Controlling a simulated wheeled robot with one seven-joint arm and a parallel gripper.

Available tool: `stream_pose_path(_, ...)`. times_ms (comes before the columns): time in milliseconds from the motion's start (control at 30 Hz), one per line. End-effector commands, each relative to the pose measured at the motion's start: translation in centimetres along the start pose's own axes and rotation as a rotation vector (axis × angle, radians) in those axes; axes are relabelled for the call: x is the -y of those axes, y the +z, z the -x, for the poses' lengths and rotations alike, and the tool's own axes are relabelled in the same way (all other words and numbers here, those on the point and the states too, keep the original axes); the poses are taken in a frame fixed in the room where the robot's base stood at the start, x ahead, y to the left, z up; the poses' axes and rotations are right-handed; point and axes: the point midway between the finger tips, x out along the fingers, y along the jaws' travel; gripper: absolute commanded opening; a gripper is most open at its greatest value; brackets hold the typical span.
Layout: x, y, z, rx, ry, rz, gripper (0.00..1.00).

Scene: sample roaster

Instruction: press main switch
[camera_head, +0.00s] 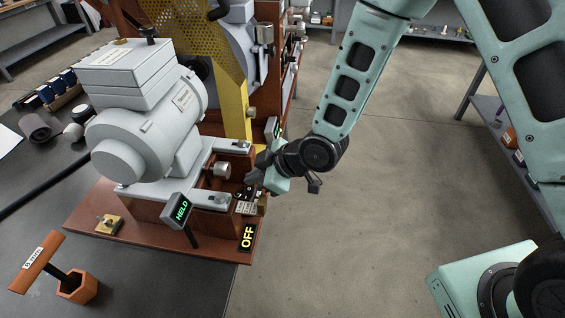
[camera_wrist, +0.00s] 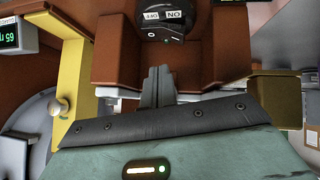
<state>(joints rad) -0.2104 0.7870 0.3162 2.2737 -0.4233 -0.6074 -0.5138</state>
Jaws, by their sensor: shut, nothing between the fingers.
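The main switch is a dark round piece marked ON and OFF (camera_wrist: 165,20), at the top centre of the wrist view, on a brown panel. In the head view a small dark switch (camera_head: 246,192) sits at the right end of the roaster's base, partly hidden by my gripper. My gripper (camera_head: 254,179) is at the roaster's right edge, close to it. In the wrist view its dark fingers (camera_wrist: 157,82) are shut together and empty, pointing towards the switch with a small gap seen between them. A black sign reading OFF (camera_head: 247,237) is on the base's front corner.
The grey roaster (camera_head: 145,135) stands on a reddish-brown base. A HELD display (camera_head: 178,210) stands in front. A yellow upright (camera_wrist: 70,90) with a knob is beside my gripper. An orange-handled tool (camera_head: 37,263) stands at front left. The floor at right is open.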

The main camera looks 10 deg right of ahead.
Motion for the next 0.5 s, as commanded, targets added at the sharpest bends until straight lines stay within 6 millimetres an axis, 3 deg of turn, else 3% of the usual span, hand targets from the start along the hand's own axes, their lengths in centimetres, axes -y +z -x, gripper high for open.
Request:
stream_pose_path(300, -0.1, -0.3, 6.2, 0.001, 0.003, -0.002, 0.00)
stream_pose_path(500, -0.1, -0.3, 9.0, 0.001, 0.002, -0.002, 0.00)
